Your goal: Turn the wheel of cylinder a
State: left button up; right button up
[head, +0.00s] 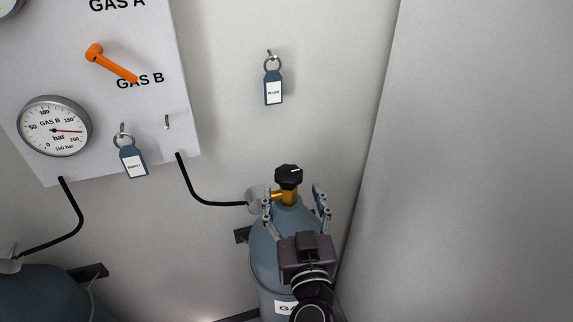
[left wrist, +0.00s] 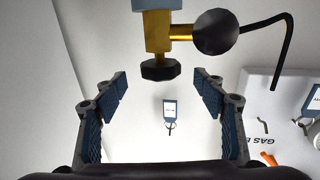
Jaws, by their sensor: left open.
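A blue-grey gas cylinder (head: 262,262) stands against the wall; its label begins "GA" and the rest is hidden by my arm. I cannot read whether it is cylinder a. On its brass valve (head: 289,197) sits a black wheel (head: 288,177) with a white mark. My left gripper (head: 293,194) is open, with one finger on each side of the valve in the head view. In the left wrist view the wheel (left wrist: 160,70) lies between and just beyond the spread fingertips (left wrist: 161,82), apart from both. My right gripper is not in view.
A second cylinder (head: 45,295) stands at lower left. A panel (head: 150,60) carries an orange lever (head: 110,63) and a gauge (head: 54,126). Tags hang on the panel (head: 133,160) and wall (head: 273,87). A black hose (head: 205,199) runs to the valve. A grey wall (head: 470,160) rises at right.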

aim_at(289, 176)
pick_arm(q)
jog(key=w, duration=0.1)
jog(key=w+p, duration=0.1)
jog(key=w, duration=0.1)
jog(key=w+p, duration=0.1)
jog(key=shift+w+a+r, duration=0.2)
jog(key=shift+a+r, duration=0.1)
jog(key=shift+w+a+f+p, duration=0.1)
jog(key=shift+w+p, duration=0.05)
jog(key=shift+w, duration=0.35)
jog(key=shift+w+f+p, duration=0.1)
jog(key=shift+w+p, duration=0.05)
jog(key=shift+w, duration=0.45)
jog(key=c, duration=1.2)
jog(key=shift+o, duration=0.2)
jog(key=shift+f, duration=0.1)
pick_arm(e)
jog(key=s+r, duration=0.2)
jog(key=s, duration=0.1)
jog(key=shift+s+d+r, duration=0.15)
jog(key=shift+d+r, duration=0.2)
